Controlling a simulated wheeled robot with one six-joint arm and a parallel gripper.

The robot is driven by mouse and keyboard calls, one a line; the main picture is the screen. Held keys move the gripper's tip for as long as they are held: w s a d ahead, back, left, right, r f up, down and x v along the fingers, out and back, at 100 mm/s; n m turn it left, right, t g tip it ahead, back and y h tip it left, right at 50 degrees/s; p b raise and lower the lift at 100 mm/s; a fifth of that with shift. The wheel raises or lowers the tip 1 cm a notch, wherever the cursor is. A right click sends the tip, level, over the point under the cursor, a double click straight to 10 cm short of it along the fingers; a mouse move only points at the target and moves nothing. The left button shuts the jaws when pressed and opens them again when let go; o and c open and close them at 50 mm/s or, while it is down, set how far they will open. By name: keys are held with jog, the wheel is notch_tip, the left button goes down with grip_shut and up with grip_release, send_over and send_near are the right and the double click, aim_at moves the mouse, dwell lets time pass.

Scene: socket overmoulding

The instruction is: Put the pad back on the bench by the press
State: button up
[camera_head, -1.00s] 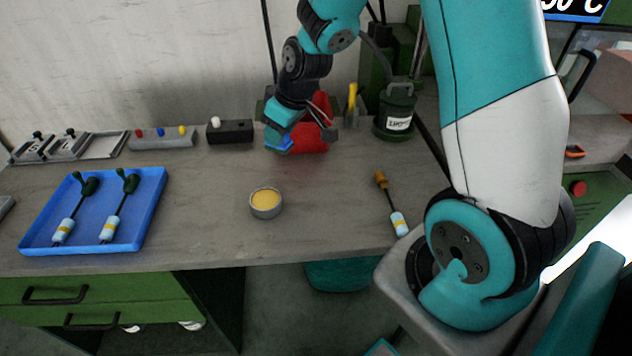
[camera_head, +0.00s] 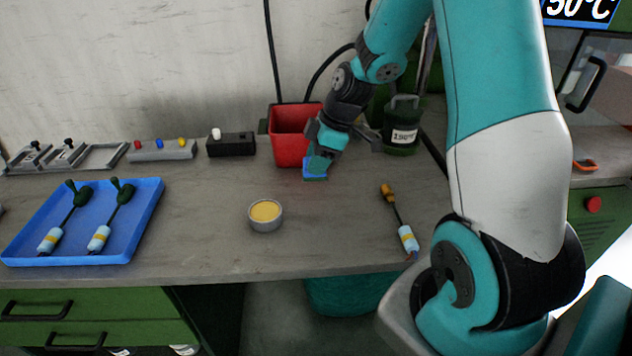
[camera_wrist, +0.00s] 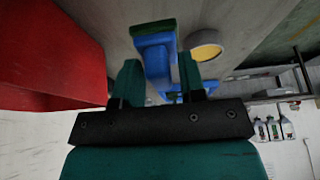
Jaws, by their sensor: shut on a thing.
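The pad (camera_head: 315,175) is a small block with a blue body and a green face. My gripper (camera_head: 319,163) is shut on it in front of the red bin, low over the bench (camera_head: 200,220). I cannot tell whether its green face touches the bench top. In the wrist view the pad (camera_wrist: 155,55) is between my two green fingers, its green face farthest from me. The press is not clearly in view; a green machine frame partly shows at the back right behind my arm.
A round tin of yellow stuff (camera_head: 265,215), a brown-tipped tool (camera_head: 398,220) and a blue tray (camera_head: 135,225) of tools lie nearer. Bare bench lies between tin and tool.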

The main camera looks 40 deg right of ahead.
jog(key=shift+f, duration=2.9)
jog(key=shift+f, duration=0.2)
jog(key=o, duration=0.9)
jog(key=shift+r, duration=0.2)
